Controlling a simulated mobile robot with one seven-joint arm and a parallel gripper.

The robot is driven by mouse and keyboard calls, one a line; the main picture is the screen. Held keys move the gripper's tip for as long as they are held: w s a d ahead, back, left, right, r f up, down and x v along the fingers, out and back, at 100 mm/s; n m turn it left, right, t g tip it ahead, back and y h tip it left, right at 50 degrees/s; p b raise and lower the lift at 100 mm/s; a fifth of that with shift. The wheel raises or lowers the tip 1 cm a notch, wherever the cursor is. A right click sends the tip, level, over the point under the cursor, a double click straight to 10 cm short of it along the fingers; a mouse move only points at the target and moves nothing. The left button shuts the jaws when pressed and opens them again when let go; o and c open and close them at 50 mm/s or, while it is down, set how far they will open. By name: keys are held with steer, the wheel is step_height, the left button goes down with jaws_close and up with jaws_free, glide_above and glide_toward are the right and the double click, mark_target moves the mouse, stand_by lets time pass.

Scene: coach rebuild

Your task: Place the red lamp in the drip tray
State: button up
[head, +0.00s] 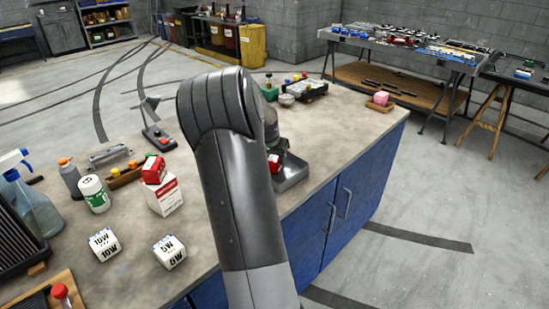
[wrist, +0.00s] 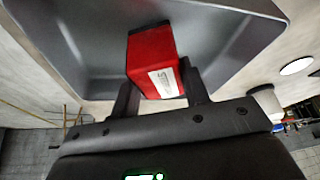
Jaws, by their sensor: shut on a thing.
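The red lamp, a red block with a dark end and a white label, shows in the wrist view (wrist: 152,60) between the two fingers of my gripper (wrist: 157,85). My gripper is shut on it. The grey drip tray (wrist: 225,25) lies behind the lamp in that view, and the lamp is within its outline. I cannot tell whether the lamp touches the tray floor. In the head view the tray (head: 293,178) is at the bench's right edge, partly hidden by my arm. A small red part of the lamp (head: 276,164) shows over it.
Left on the bench are a red-and-white carton (head: 166,196) with a red box (head: 153,169) on top, two white blocks (head: 103,243) (head: 170,252), a white-green can (head: 94,194) and a spray bottle (head: 35,207).

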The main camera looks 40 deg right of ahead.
steer(key=o, duration=1)
steer(key=shift+f, duration=0.15)
steer(key=v, duration=1.2)
steer(key=s+a+r+n+t+y, duration=0.2)
steer(key=a+r+n, duration=0.15)
steer(key=a, duration=0.85)
steer(key=s+a+n, duration=0.3)
steer(key=s+a, duration=0.3)
steer(key=a, duration=0.3)
steer(key=s+a+r+n+t+y, duration=0.1)
steer(key=s+a+n, duration=0.2)
steer(key=s+a, duration=0.3)
steer(key=s+a+r+n+y, duration=0.1)
steer(key=s+a+n, duration=0.3)
steer(key=a, duration=0.8)
steer(key=shift+s+a+t, duration=0.2)
steer(key=shift+s, duration=0.35)
steer(key=shift+s+a+t, duration=0.15)
steer(key=shift+s+t, duration=0.05)
steer(key=shift+s, duration=0.35)
